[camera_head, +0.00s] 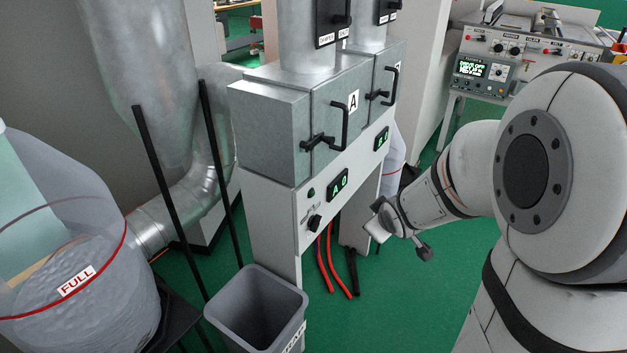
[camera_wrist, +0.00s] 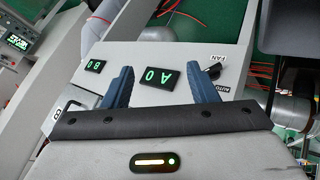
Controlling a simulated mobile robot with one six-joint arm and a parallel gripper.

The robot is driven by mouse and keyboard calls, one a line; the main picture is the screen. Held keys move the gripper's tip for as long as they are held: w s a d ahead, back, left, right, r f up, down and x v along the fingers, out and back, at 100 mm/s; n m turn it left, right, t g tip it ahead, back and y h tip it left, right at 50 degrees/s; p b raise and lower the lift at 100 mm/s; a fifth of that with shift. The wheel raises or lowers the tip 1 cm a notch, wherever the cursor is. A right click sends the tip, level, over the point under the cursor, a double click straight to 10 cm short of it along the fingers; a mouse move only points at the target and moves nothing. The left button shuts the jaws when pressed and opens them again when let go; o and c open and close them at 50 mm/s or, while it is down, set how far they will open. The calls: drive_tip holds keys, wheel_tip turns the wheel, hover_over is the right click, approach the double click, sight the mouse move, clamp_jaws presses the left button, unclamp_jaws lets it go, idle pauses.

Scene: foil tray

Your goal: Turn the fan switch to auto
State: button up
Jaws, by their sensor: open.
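The fan switch (camera_head: 314,222) is a small black knob low on the grey front panel of the cabinet, below a green button. In the wrist view the fan switch (camera_wrist: 213,71) lies just beyond the right-hand finger, which partly covers it. The words FAN and AUTO are printed beside it; its exact setting is too small to tell. My gripper (camera_wrist: 161,70) is open and empty, its two blue fingers spread in front of the panel, with the A 0 display (camera_wrist: 160,77) between them. In the head view my gripper (camera_head: 380,220) is to the right of the switch, apart from it.
A grey bin (camera_head: 257,305) stands below the panel. A clear bag marked FULL (camera_head: 75,281) is at left. Black latch handles (camera_head: 323,140) stick out above the panel, and red hoses (camera_head: 325,267) hang below it. Green floor is open at lower middle.

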sight(315, 223)
drive_tip(key=o, duration=0.3)
drive_tip(key=w+a+f+n+y, duration=0.1)
drive_tip(key=w+f, duration=0.1)
drive_tip(key=w+a+f+n+t+y+b, duration=0.1)
drive_tip(key=w+f+n, duration=0.1)
drive_tip(key=f, duration=0.1)
drive_tip(key=w+a+f+n+t+y, duration=0.1)
drive_tip(key=f+n+y, duration=0.1)
drive_tip(key=shift+w+a+f, duration=0.2)
drive_tip(key=shift+w+a, duration=0.05)
drive_tip(key=shift+w, duration=0.15)
drive_tip(key=w+a+f+n+y, duration=0.1)
drive_tip(key=w+a+f, duration=0.1)
drive_tip(key=a, duration=0.1)
drive_tip(key=w+a+f+n+y, duration=0.2)
drive_tip(key=a, duration=0.1)
drive_tip(key=w+a+f+n+t+y+b, duration=0.1)
drive_tip(key=a+f+y, duration=0.1)
drive_tip(key=a, duration=0.1)
drive_tip(key=shift+w+a, duration=0.15)
drive_tip(key=shift+w, duration=0.25)
drive_tip(key=shift+y, duration=0.3)
drive_tip(key=c, duration=1)
